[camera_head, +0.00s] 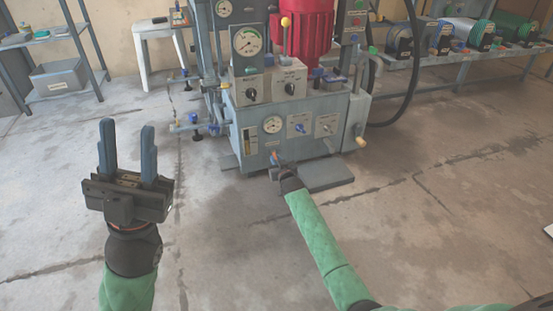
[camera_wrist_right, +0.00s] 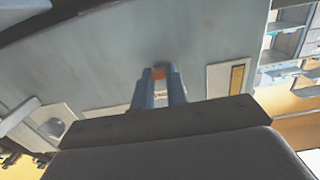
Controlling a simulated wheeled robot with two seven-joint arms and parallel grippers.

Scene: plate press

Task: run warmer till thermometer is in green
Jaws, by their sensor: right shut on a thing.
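The blue-grey press unit (camera_head: 300,112) stands at the centre back. Its lower front has a small round dial (camera_head: 272,125), a yellow strip gauge (camera_head: 249,138) and blue-handled controls (camera_head: 300,128). The labels and needle are too small to read, and I cannot tell which dial is the thermometer. My right gripper (camera_head: 279,162) is at the low front of the unit, shut on a small orange-red knob (camera_wrist_right: 158,73). The yellow strip also shows in the right wrist view (camera_wrist_right: 237,78). My left gripper (camera_head: 128,125) is open and empty, above the floor at left.
A larger dial (camera_head: 248,41) and black selector knobs (camera_head: 251,94) sit higher on the unit. A red motor (camera_head: 304,30) is behind. Shelves (camera_head: 63,70) stand at left, a bench (camera_head: 460,55) with coils at back right. The foreground floor is clear.

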